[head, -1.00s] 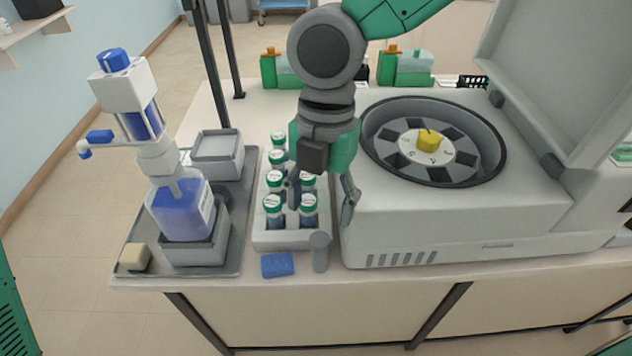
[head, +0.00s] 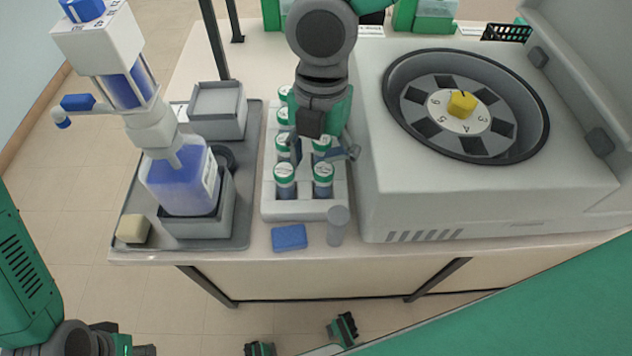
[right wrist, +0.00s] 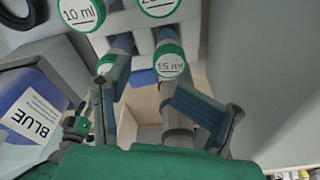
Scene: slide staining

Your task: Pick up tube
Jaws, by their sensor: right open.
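Several tubes with green-rimmed white caps stand upright in a pale rack (head: 300,210). Two front tubes are clear in the head view, the front left tube (head: 285,180) and the front right tube (head: 323,180). My right gripper (head: 322,154) is open over the rack, its fingers low among the caps behind the front row, hiding some tubes. In the right wrist view, a tube capped "15 ml" (right wrist: 171,62) shows in the gap between the open fingers; contact cannot be told. Of my left gripper, only part shows at the bottom left edge (head: 122,344).
A blue-liquid dispenser bottle (head: 180,185) stands on a grey tray left of the rack. A centrifuge (head: 450,210) with its lid up stands close on the right. A blue block (head: 289,237) and a grey cylinder (head: 337,225) sit in front of the rack.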

